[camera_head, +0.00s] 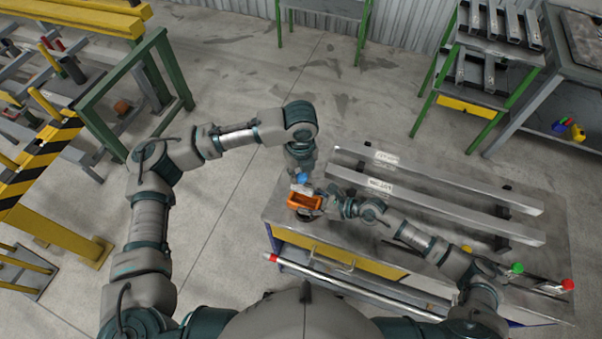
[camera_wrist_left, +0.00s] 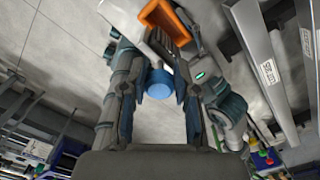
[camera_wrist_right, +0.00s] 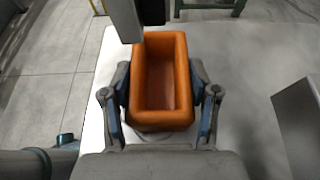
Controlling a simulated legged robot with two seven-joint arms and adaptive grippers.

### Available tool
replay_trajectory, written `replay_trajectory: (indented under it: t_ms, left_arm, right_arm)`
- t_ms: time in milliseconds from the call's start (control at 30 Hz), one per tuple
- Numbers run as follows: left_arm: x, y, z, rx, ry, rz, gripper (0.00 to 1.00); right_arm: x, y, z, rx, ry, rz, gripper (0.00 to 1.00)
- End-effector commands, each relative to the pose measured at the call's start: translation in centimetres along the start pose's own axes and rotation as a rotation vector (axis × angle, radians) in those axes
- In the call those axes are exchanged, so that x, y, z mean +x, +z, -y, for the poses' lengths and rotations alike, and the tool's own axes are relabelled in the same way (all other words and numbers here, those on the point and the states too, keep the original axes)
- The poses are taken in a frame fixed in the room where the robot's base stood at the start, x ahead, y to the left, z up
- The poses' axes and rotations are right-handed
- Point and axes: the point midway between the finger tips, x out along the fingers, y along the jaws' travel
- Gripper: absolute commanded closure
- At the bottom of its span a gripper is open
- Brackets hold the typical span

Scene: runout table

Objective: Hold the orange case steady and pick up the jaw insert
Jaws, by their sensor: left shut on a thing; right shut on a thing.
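The orange case (camera_head: 304,202) is an open, empty-looking box at the left end of the table. My right gripper (camera_wrist_right: 163,105) is shut on it, one finger against each long side, as the right wrist view shows. My left gripper (camera_head: 302,176) points down just above the case. It is shut on a light grey piece with a blue round part, which I take for the jaw insert (camera_head: 301,189). In the left wrist view the blue part (camera_wrist_left: 160,84) shows between the fingers. The fingertips' contact is partly hidden.
Two long grey bars (camera_head: 440,208) lie across the table (camera_head: 550,205) to the right. A yellow drawer front (camera_head: 340,256) and a horizontal rail run along the near edge. Yellow-black barriers (camera_head: 30,170) stand at left. Open floor (camera_head: 240,90) lies behind the left arm.

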Motion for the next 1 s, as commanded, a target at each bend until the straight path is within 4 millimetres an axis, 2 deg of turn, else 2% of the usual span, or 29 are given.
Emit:
replay_trajectory:
  t_ms: [33,67,133,167,567,667,1000]
  left_arm:
    - [-0.1,0.0,0.0,0.000,-0.002,0.001,1.00]
    - [-0.1,0.0,0.0,0.000,-0.002,0.001,1.00]
    - [-0.1,0.0,0.0,0.000,-0.002,0.000,1.00]
    - [-0.1,0.0,0.0,0.000,-0.002,0.000,1.00]
    - [-0.1,0.0,0.0,0.000,-0.002,0.001,1.00]
    - [-0.1,0.0,0.0,0.000,-0.002,0.001,1.00]
    - [-0.1,0.0,0.0,0.000,-0.002,0.001,1.00]
  right_arm:
    - [0.0,-0.2,0.0,0.001,0.001,-0.004,0.79]
    - [0.0,-0.2,0.0,0.001,0.001,-0.004,0.33]
    - [0.0,-0.1,0.0,0.000,0.001,-0.003,0.15]
    - [0.0,-0.1,0.0,0.000,0.001,-0.003,0.11]
    - [-0.6,-0.1,0.0,0.001,-0.001,-0.001,0.11]
    - [-1.9,-0.1,0.1,0.001,-0.002,-0.002,0.11]
    - [-9.0,-0.3,0.1,0.003,-0.001,-0.004,0.11]
